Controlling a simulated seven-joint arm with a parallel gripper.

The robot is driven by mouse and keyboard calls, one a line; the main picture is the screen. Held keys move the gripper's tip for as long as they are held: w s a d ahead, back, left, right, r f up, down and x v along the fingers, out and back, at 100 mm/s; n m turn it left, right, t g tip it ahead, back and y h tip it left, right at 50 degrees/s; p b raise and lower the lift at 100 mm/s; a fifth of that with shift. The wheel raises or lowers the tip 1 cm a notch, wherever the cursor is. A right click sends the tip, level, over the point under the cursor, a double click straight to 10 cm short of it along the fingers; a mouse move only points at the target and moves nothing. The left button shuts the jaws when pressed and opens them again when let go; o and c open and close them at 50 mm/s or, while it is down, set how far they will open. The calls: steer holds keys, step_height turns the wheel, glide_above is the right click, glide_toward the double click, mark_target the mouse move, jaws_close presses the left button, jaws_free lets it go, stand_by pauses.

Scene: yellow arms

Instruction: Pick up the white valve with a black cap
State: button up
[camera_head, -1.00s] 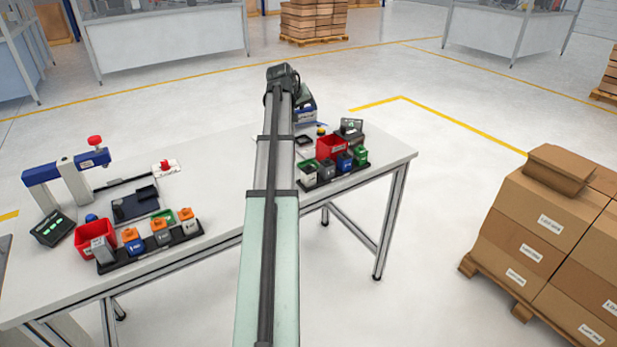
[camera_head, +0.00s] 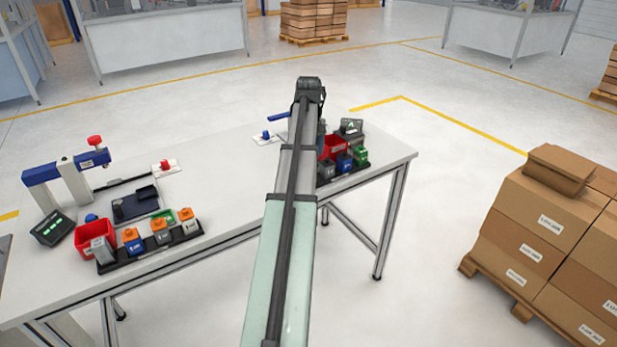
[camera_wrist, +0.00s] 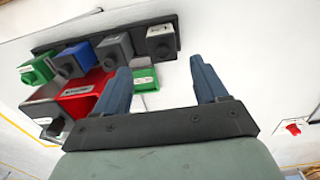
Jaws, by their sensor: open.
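The white valve with a black cap (camera_wrist: 162,40) sits at the right end of a dark rack (camera_wrist: 105,32) in the wrist view. In the head view my arm hides it. My gripper (camera_wrist: 160,66) is open and empty, its two blue fingers apart. In the wrist picture, the fingertips appear just below the white valve, with the valve's image between their lines. The gap in depth is hard to judge. My gripper is not clearly seen in the head view.
Grey (camera_wrist: 115,47), blue (camera_wrist: 78,57) and green (camera_wrist: 38,70) valves share the rack. A red bin (camera_wrist: 88,95) and a small green piece (camera_wrist: 146,80) lie close by. A second rack of orange-capped valves (camera_head: 158,238) stands at the table's left. The middle of the table (camera_head: 230,180) is clear.

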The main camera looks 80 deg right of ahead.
steer(key=shift+f, duration=1.6)
steer(key=shift+a+f, duration=0.2)
steer(key=shift+f, duration=1.1)
steer(key=shift+a+f, duration=0.2)
steer(key=shift+f, duration=1.1)
steer(key=c, duration=1.1)
